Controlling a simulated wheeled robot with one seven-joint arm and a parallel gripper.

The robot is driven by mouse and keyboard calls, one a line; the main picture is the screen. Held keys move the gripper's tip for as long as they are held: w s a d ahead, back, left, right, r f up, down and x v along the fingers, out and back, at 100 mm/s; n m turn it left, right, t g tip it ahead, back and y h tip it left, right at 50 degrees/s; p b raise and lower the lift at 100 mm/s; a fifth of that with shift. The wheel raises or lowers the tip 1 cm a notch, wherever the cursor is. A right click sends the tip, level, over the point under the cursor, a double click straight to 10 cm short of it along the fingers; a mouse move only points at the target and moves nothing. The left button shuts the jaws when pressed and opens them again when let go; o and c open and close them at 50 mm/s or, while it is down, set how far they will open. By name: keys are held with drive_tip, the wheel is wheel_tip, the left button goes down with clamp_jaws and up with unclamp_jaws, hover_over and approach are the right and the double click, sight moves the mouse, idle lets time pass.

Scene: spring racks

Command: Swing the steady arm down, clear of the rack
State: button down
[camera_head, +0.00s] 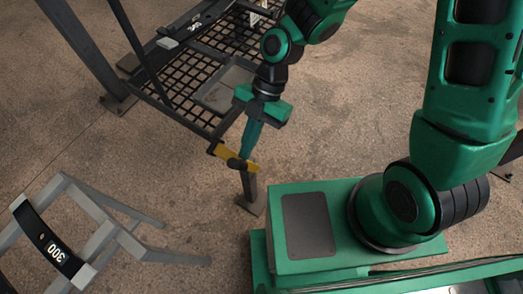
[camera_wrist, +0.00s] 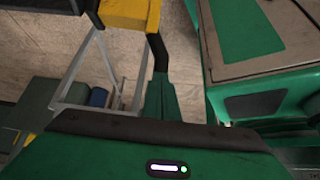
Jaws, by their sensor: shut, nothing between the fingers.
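The rack (camera_head: 170,103) is a dark metal frame with a mesh deck at the upper left of the head view. A short yellow bar with dark parts (camera_head: 224,151), which looks like the steady arm, sticks out at its near corner, above a post. My gripper (camera_head: 246,156) points down with its green fingers shut and empty, its tips at the bar; I cannot tell whether they touch. The bar's joint is not clear.
A grey metal stand (camera_head: 95,243) with a dark plate marked 300 is at the lower left. The wrist view also shows a green box (camera_wrist: 55,100) and a blue cylinder (camera_wrist: 98,97). Bare floor (camera_head: 335,120) lies right of the rack. My green base is close at right.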

drive_tip(key=shift+s+a, duration=4.3)
drive_tip(key=shift+s, duration=1.25)
drive_tip(key=w+d, duration=0.3)
drive_tip(key=w, duration=0.1)
drive_tip(key=shift+w+d, duration=0.4)
drive_tip(key=w+d+r+m+t+h, duration=0.1)
drive_tip(key=w+d+r+m+t, duration=0.15)
drive_tip(key=w+d+m, duration=0.4)
drive_tip(key=w+d+r+m+t+h, duration=0.1)
drive_tip(key=w+d+r+m, duration=0.25)
drive_tip(key=d, duration=0.65)
drive_tip(key=w+d+r+m+t+h, duration=0.1)
drive_tip(key=w+d+r+m, duration=0.1)
drive_tip(key=w+d+m, duration=0.55)
drive_tip(key=s+d+r+m, duration=0.4)
drive_tip(key=s+d+m, duration=0.3)
drive_tip(key=d, duration=0.4)
drive_tip(key=s+d+r+m+h, duration=0.1)
drive_tip(key=s+d+r+m, duration=0.4)
drive_tip(key=d+m, duration=0.5)
drive_tip(key=shift+s+d+r+t, duration=0.3)
drive_tip(key=shift+s+d, duration=0.35)
drive_tip(key=shift+s, duration=0.4)
